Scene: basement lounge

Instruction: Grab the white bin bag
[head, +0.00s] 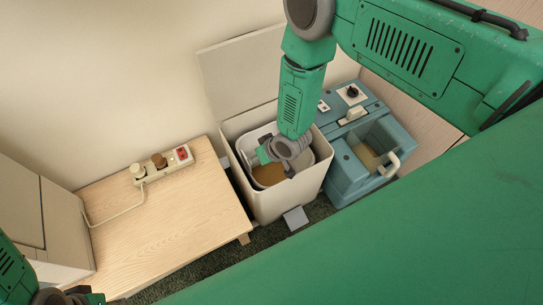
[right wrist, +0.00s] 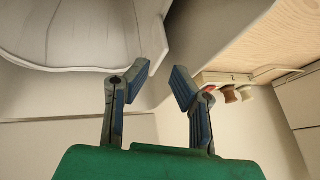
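The white bin bag (head: 318,152) appears as a pale lining inside the open white bin (head: 292,200), with something brown at its bottom. In the right wrist view, a white rounded lining (right wrist: 75,30) fills the upper left. My right gripper (head: 264,154) is over the bin's opening and hides part of the lining. The right wrist view shows its two fingers (right wrist: 158,82) spread apart with nothing between them. My left gripper (head: 68,297) is only partly in view at the lower left corner, away from the bin; its fingers are not clear.
The bin's lid (head: 240,75) stands up against the wall. A blue machine (head: 345,185) stands close on the right. A wooden table (head: 170,225) with a power strip (head: 162,165) is on the left. A small grey pedal (head: 295,218) is at the bin's front.

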